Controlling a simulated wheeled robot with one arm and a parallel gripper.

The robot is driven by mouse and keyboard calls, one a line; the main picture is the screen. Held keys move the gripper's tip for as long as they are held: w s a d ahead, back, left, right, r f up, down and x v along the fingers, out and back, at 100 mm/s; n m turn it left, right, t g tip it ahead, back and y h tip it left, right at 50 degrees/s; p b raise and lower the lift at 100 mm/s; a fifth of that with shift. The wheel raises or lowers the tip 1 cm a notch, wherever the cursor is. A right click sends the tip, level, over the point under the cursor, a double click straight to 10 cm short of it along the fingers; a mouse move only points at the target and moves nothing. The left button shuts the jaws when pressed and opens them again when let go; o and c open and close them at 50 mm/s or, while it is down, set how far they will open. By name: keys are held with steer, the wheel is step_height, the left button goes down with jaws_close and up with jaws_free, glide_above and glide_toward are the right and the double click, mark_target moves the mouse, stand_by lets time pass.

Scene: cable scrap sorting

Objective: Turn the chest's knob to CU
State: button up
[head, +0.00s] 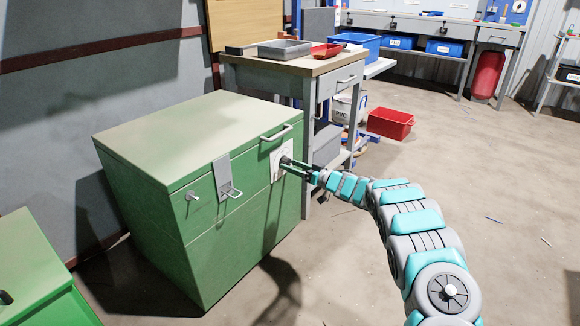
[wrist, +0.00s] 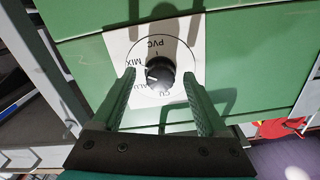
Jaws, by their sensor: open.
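The green chest (head: 240,235) stands left of centre in the head view, lid shut. Its white dial plate (head: 276,168) is on the front at the right; the gripper hides the knob there. In the wrist view the black round knob (wrist: 159,72) sits on the plate (wrist: 195,50), with PVC, MIX, ALU and CU printed around it. A white mark shows on the knob's left side; its exact setting is hard to read. My gripper (wrist: 159,78) is open, one finger on each side of the knob, with visible gaps. It reaches the plate in the head view (head: 286,163).
The chest front also has a metal hasp (head: 227,180) and a lid handle (head: 276,134). A workbench (head: 300,66) with trays stands close behind. A second green chest (head: 35,270) is at lower left. The floor to the right is mostly clear, with a red crate (head: 390,123) further back.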

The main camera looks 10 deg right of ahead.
steer(key=shift+w+a, duration=0.45)
steer(key=shift+a, duration=0.05)
steer(key=shift+c, duration=0.3)
jaws_close()
